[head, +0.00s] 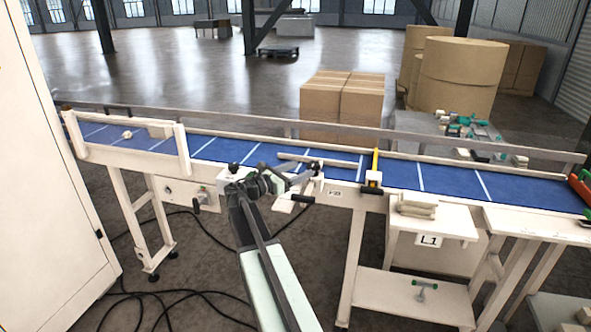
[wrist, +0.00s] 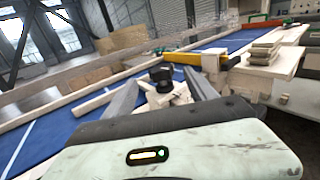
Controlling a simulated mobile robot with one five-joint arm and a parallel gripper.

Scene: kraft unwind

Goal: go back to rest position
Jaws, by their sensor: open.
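My gripper (head: 294,181) is at the front edge of the blue conveyor belt (head: 230,150), near the yellow-barred stop. In the wrist view its two grey fingers (wrist: 165,98) are spread apart with nothing held between them. A dark round knob (wrist: 160,76) and pale pieces show beyond and between the fingers; I cannot tell whether they touch. My arm reaches up from the bottom middle of the head view.
A yellow bar (head: 375,160) crosses the belt just right of my gripper. A side shelf (head: 432,220) marked L1 holds stacked pale slabs (head: 417,205). A white cabinet (head: 55,180) stands at left. Black cables (head: 180,295) lie on the floor. Cardboard boxes (head: 340,97) stand behind the belt.

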